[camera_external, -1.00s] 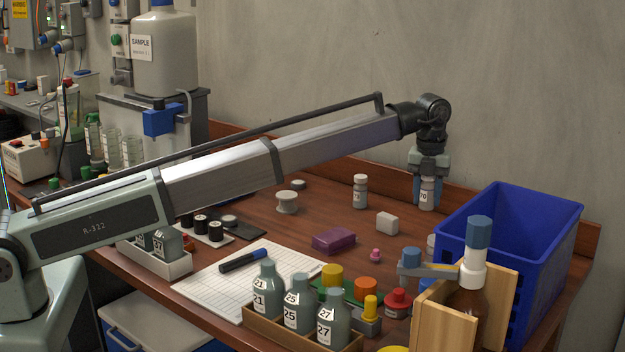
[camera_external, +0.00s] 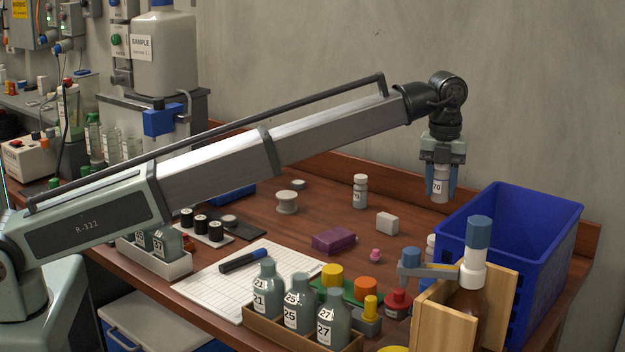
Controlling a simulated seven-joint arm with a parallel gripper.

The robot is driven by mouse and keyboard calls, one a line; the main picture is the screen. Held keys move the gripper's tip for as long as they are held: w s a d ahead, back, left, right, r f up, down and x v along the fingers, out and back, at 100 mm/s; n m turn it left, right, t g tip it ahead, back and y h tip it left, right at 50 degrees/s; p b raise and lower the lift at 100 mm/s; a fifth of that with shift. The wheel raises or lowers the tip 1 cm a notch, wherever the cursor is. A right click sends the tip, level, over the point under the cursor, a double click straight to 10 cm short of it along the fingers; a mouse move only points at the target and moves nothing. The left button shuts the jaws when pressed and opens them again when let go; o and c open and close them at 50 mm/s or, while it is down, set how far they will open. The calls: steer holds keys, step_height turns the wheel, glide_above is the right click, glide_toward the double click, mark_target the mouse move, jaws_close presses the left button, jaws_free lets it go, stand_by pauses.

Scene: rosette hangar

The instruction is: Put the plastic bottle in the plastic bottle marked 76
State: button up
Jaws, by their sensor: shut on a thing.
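My gripper (camera_external: 440,192) is shut on a small white bottle (camera_external: 439,185) marked 70. It holds the bottle upright above the table, just left of the blue crate's back left corner. A similar small bottle (camera_external: 360,191) stands upright on the table to the left; its label number is too small to read for sure. Another white bottle (camera_external: 431,244) is partly hidden behind a grey clamp piece at the crate's left side. I see no bottle clearly marked 76.
The open blue crate (camera_external: 512,200) stands at the right. Wooden holder boards (camera_external: 445,318) with a brown, blue-capped bottle (camera_external: 478,240) stand before it. Marked bottles (camera_external: 297,310) sit in a front tray. A white box (camera_external: 387,223) and purple block (camera_external: 333,240) lie mid-table.

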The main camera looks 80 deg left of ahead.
mark_target(442, 167)
steer(key=shift+f, duration=4.2)
steer(key=shift+f, duration=0.15)
steer(key=o, duration=1)
step_height(442, 167, up, 12)
steer(key=shift+r, duration=0.2)
steer(key=shift+o, duration=0.2)
